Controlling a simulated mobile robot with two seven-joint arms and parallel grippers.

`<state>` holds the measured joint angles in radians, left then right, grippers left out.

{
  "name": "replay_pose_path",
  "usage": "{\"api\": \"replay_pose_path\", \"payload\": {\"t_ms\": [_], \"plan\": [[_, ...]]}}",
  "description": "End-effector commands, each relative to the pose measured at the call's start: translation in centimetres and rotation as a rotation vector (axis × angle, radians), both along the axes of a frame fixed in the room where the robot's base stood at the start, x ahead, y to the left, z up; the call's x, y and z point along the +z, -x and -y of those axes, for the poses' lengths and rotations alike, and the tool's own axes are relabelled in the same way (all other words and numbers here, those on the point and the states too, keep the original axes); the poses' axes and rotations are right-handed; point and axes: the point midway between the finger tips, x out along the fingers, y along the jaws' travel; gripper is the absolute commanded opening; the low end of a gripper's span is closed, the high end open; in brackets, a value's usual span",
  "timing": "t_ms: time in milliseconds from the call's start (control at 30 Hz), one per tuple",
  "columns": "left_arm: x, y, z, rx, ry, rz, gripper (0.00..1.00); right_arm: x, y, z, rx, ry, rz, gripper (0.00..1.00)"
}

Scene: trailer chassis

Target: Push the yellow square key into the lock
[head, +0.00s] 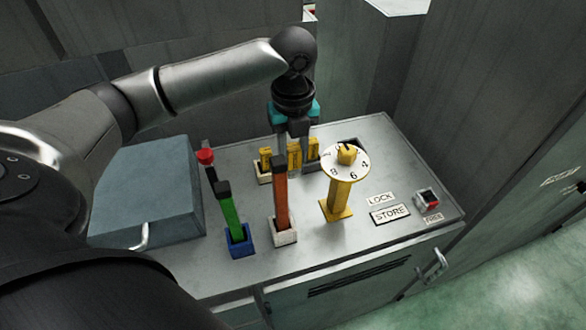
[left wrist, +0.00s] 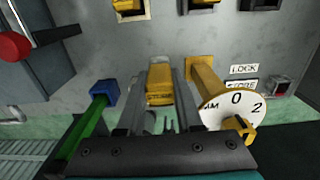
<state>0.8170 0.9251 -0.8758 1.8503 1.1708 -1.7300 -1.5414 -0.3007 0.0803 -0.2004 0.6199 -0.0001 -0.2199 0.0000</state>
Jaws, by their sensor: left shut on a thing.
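My left gripper (head: 295,160) points down over the metal cabinet top, behind the orange lever. It is shut on a yellow block, taken as the yellow square key (left wrist: 160,88), which shows between the two fingers in the left wrist view. In the head view the orange lever and the fingers partly hide it. Other yellow blocks (head: 265,156) stand in a row at the back, at least one in a pale socket. A dark opening (head: 350,141) lies behind the dial; I cannot tell whether it is the lock. My right gripper is not in view.
An orange lever (head: 281,200), a green lever (head: 230,215) and a yellow post with a numbered white dial (head: 345,164) stand in front. A red-knobbed lever (head: 206,157) and a blue-grey box (head: 150,190) are left. LOCK and STORE labels (head: 390,213) and a red switch (head: 428,200) are right.

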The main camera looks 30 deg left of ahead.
Motion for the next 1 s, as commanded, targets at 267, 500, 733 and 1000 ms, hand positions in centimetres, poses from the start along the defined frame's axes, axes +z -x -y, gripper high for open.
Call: {"api": "replay_pose_path", "payload": {"t_ms": [267,500,733,1000], "plan": [[7.6,-0.1,0.0,0.001,0.001,0.004,0.0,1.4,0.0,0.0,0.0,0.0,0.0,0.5],[10.4,-0.1,0.0,0.001,0.002,0.001,0.0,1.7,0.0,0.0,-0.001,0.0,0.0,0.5],[11.0,0.0,0.0,0.001,0.001,-0.001,0.0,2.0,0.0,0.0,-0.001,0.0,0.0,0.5],[14.7,0.0,0.0,0.001,0.001,0.0,0.0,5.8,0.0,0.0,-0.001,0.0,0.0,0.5]]}}
